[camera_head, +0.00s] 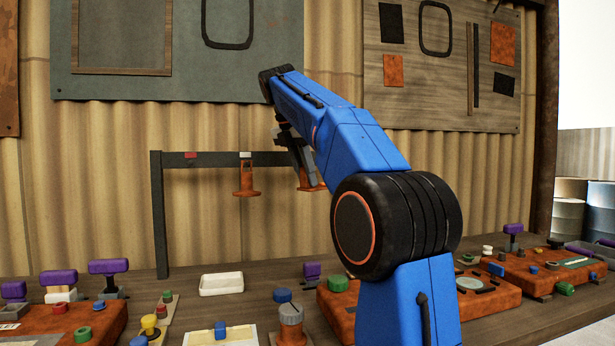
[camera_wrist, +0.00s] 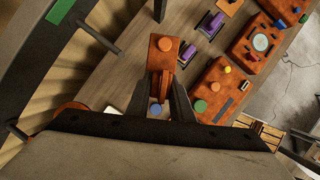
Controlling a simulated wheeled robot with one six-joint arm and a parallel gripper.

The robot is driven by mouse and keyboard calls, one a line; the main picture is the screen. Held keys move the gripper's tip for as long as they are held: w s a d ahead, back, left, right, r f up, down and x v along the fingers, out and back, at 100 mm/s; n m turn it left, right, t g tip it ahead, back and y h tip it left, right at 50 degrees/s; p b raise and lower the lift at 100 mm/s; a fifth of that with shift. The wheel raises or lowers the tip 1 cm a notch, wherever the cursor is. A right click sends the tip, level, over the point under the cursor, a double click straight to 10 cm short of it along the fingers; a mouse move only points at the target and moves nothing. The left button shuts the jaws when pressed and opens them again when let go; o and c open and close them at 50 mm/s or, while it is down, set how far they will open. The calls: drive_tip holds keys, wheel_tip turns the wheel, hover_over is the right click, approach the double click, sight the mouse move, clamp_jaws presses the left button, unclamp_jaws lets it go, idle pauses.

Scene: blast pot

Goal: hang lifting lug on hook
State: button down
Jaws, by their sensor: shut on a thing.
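My gripper (camera_head: 303,160) is raised near the right part of the dark rack's crossbar (camera_head: 215,160), partly hidden by my arm. It is shut on an orange lifting lug (camera_head: 312,186), whose lower flange shows below it. A green-marked bar (camera_wrist: 60,12) with dark hooks (camera_wrist: 102,40) is to the left, apart from the lug's visible part. Another orange lug (camera_head: 246,182) hangs under the bar's white mark. The head view hides the hook nearest my gripper.
A red mark (camera_head: 190,155) on the crossbar has no lug under it. A corrugated wall (camera_head: 110,200) stands behind the rack.

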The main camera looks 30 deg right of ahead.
drive_tip(key=w+d+f, duration=0.1)
drive_tip(key=w+d, duration=0.1)
drive_tip(key=w, duration=0.5)
drive_tip(key=shift+w+f, duration=0.15)
drive_tip(key=shift+w, duration=0.2)
idle(0.9)
drive_tip(key=shift+w+f, duration=0.1)
drive_tip(key=shift+f, duration=0.05)
idle(0.5)
drive_tip(key=c, duration=1.8)
unclamp_jaws()
drive_tip(key=shift+w+f, duration=0.1)
drive_tip(key=o, duration=0.3)
drive_tip(key=shift+w+f, duration=0.2)
drive_tip(key=shift+w, duration=0.05)
drive_tip(key=shift+o, duration=0.2)
drive_tip(key=shift+d+r, duration=0.1)
drive_tip(key=shift+r, duration=0.05)
